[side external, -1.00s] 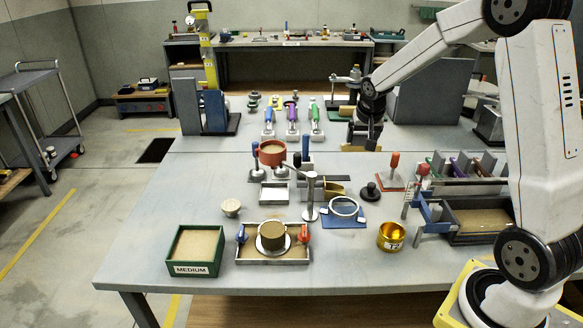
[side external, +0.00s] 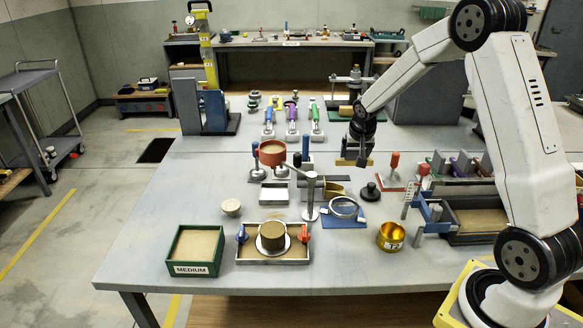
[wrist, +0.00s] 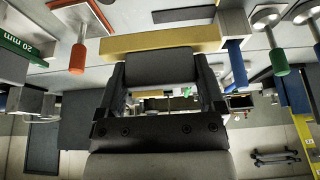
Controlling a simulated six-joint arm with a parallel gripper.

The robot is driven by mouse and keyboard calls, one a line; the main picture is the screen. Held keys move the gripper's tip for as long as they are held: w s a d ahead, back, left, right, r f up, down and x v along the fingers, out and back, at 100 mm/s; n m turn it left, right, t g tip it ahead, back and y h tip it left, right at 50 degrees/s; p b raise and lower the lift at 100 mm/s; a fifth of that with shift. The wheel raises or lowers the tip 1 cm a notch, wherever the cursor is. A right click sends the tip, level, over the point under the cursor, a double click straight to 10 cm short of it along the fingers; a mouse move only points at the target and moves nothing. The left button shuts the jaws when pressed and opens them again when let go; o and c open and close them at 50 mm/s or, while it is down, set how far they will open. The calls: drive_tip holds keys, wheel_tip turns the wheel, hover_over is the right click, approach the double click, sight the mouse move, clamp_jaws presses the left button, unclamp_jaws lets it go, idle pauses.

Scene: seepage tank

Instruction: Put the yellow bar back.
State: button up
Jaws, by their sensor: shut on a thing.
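My gripper (side external: 354,160) is above the middle right of the bench, left of a red-handled tool. It is shut on a yellow bar (wrist: 160,42), which lies crosswise at the fingertips in the wrist view and sticks out past both sides. Only a small tan-yellow part of the bar (side external: 368,161) shows in the side view. The bar appears held clear of the bench. Its resting place cannot be told from these frames.
The red-handled tool (side external: 393,168) and a black knob (side external: 371,191) stand close to the right. A magnifier on a blue base (side external: 344,210), a brass cup (side external: 391,236) and a green MEDIUM box (side external: 195,250) are nearer. Bench space is free at left.

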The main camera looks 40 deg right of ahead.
drive_tip(key=w+d+f, duration=0.1)
drive_tip(key=w+f, duration=0.1)
drive_tip(key=w, duration=0.1)
drive_tip(key=w+d+f, duration=0.2)
drive_tip(key=w+f, duration=0.1)
drive_tip(key=w+d+f, duration=0.1)
drive_tip(key=w+f, duration=0.2)
drive_tip(key=w, duration=0.1)
drive_tip(key=shift+d, duration=0.15)
drive_tip(key=shift+f, duration=0.1)
drive_tip(key=shift+w, duration=0.1)
drive_tip(key=shift+w+d+f, duration=0.1)
drive_tip(key=shift+w+f, duration=0.05)
drive_tip(key=shift+f, duration=1.65)
drive_tip(key=shift+f, duration=0.15)
drive_tip(key=o, duration=1.3)
